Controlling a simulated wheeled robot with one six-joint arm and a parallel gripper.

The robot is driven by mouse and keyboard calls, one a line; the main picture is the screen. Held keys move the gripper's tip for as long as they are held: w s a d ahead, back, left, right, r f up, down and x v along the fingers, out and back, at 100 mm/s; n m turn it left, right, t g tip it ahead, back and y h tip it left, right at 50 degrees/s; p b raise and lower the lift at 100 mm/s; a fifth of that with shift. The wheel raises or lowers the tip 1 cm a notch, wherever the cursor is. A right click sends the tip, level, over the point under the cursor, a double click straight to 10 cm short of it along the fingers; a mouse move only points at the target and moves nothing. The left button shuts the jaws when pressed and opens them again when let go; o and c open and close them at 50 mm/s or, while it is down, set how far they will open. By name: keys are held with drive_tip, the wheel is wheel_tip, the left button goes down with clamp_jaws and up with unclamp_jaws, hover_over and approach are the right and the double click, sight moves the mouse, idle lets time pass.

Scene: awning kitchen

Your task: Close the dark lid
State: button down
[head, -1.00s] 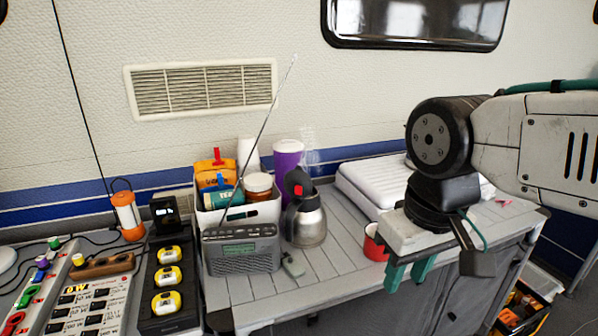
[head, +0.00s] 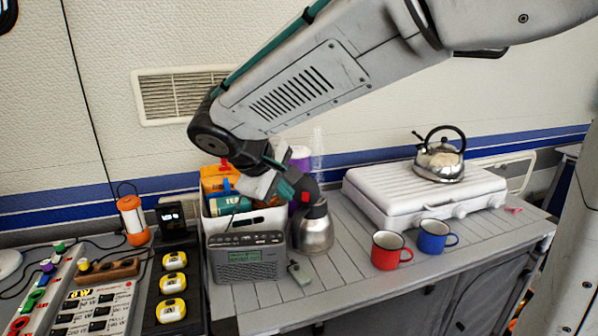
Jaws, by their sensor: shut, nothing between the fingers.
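A steel jug (head: 316,234) stands on the grey slatted counter, just right of the radio. Its dark lid (head: 308,188), with a red patch, is at the top, partly covered by my gripper. I cannot tell the lid's exact angle. My gripper (head: 290,190), with teal fingers, is shut and empty at the left side of the lid. It seems to touch or nearly touch the lid, but the contact is hard to make out.
A grey radio (head: 245,262) and a white bin (head: 240,222) of packages stand left of the jug. A purple cup (head: 300,156) is behind. Red (head: 386,252) and blue (head: 432,237) mugs, a white case stove (head: 400,197) and a kettle (head: 440,165) are right.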

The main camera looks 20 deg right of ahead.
drive_tip(key=w+a+r+t, duration=0.1)
drive_tip(key=w+r+t, duration=0.1)
drive_tip(key=w+r, duration=0.25)
approach(305, 174)
drive_tip(key=shift+h, duration=0.4)
drive_tip(key=f, duration=0.1)
drive_tip(key=w+d+f, duration=0.1)
drive_tip(key=f, duration=0.1)
drive_tip(key=w+d+f, duration=0.1)
drive_tip(key=f, duration=0.1)
drive_tip(key=shift+w, duration=0.1)
drive_tip(key=shift+w+d, duration=0.3)
drive_tip(key=shift+d, duration=0.1)
drive_tip(key=shift+w+d, duration=0.25)
